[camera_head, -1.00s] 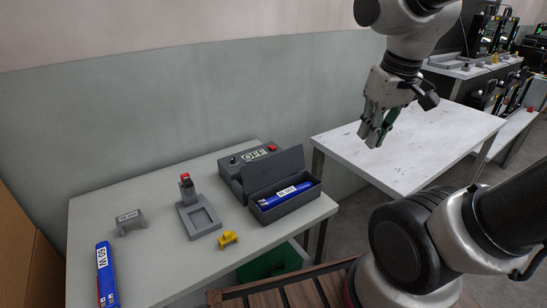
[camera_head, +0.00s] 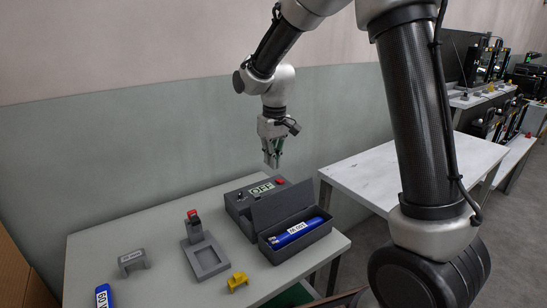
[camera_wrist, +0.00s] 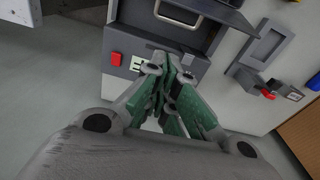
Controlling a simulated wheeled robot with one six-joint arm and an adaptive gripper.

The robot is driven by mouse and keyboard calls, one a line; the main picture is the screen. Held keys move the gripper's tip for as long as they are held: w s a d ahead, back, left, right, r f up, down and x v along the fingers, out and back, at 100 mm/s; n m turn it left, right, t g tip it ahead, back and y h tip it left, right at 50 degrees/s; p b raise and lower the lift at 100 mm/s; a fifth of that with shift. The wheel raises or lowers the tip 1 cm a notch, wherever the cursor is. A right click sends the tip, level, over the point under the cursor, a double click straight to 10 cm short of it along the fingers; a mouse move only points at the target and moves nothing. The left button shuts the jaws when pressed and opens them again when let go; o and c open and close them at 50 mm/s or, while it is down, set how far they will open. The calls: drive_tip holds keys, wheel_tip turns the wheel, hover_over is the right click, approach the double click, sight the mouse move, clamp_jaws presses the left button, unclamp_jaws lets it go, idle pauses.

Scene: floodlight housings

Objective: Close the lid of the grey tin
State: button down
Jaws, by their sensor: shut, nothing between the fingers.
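The grey tin (camera_head: 303,243) is a dark grey box on the near table, with its lid (camera_head: 283,205) standing open along the back edge. A blue labelled housing (camera_head: 296,231) lies inside it. My gripper (camera_head: 272,163) points down in the air, above and behind the tin, over the area of the control box, apart from both. Its green-padded fingers are shut and empty; they also show in the wrist view (camera_wrist: 175,68), in front of the control box.
A grey control box (camera_head: 240,203) reading OFF, with a red button, stands directly behind the tin. To the left are a grey fixture (camera_head: 205,257) with a red top, a yellow part (camera_head: 238,282), a grey bracket (camera_head: 133,262) and another blue housing (camera_head: 104,297). A white table (camera_head: 370,180) is bare.

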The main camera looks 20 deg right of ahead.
sight(283, 202)
drive_tip(key=s+d+f, duration=0.1)
drive_tip(key=s+f, duration=0.2)
drive_tip(key=f, duration=0.2)
drive_tip(key=shift+s+d, duration=0.15)
